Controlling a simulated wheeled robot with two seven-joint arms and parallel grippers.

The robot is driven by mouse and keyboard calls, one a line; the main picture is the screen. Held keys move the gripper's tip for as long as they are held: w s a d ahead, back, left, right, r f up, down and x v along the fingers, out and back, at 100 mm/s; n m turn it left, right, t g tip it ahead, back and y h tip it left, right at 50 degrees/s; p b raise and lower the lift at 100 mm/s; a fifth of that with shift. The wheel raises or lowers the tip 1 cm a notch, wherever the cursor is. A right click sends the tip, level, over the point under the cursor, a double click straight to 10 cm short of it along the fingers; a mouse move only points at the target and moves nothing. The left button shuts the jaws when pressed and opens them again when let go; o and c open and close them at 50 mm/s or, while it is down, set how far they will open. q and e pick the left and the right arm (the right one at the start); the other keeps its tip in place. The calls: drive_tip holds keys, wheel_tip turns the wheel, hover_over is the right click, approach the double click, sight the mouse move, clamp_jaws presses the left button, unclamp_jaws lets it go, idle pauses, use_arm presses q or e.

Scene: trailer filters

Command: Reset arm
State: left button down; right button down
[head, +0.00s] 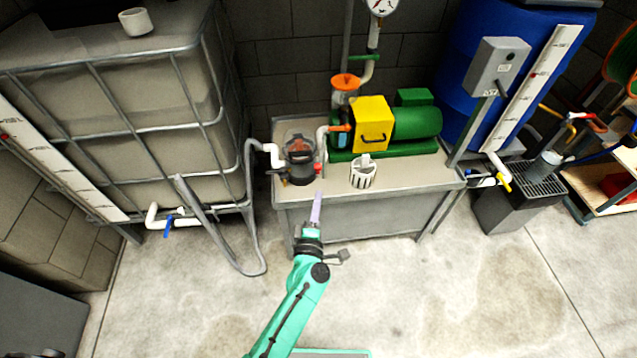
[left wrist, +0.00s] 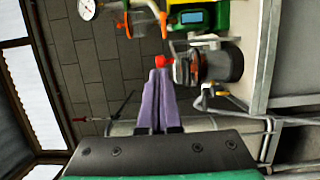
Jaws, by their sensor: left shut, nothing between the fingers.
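My left arm (head: 294,312) reaches in from the bottom of the head view, toward the front edge of the grey bench (head: 425,172). My left gripper (head: 318,198) has slim purple fingers. They are shut and empty, pointing at the dark filter housing (head: 301,168) on the bench's left end. In the left wrist view the gripper (left wrist: 158,82) shows its fingers side by side. A red knob (left wrist: 162,61) appears just beyond their tips, beside the dark housing (left wrist: 220,66). I cannot tell whether the tips touch it. My right gripper is not in view.
A white slotted basket (head: 363,173) stands on the bench before the green and yellow pump (head: 372,123). A caged tank (head: 130,100) stands left, with a grey hose (head: 250,215) beside it. A blue barrel (head: 500,70) stands right. The front floor is mostly clear.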

use_arm(q)
drive_tip(key=s+a+f+m+g, duration=0.2)
drive_tip(key=s+f+m+g, duration=0.15)
drive_tip(key=f, duration=0.45)
drive_tip(key=s+a+f+m+g+h, duration=0.1)
drive_tip(key=s+a+f+m+g, duration=0.15)
drive_tip(key=s+f+m, duration=0.4)
drive_tip(key=s+a+f+m+g, duration=0.1)
drive_tip(key=s+a+f+g, duration=0.15)
drive_tip(key=f, duration=0.65)
drive_tip(key=s+a+f+m+g+y, duration=0.1)
drive_tip(key=s+a+f, duration=0.3)
drive_tip(key=s, duration=0.5)
drive_tip(key=s+a+f+m+g+y, duration=0.1)
drive_tip(key=s+a+f+m+g, duration=0.3)
drive_tip(key=s+a, duration=0.4)
drive_tip(key=s+a+f+m+g+y, duration=0.1)
drive_tip(key=s+a+f+m+g, duration=0.2)
drive_tip(key=s, duration=0.7)
drive_tip(key=a+f, duration=0.2)
drive_tip(key=a, duration=0.1)
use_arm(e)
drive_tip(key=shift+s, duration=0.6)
use_arm(q)
drive_tip(key=shift+w+d, duration=0.1)
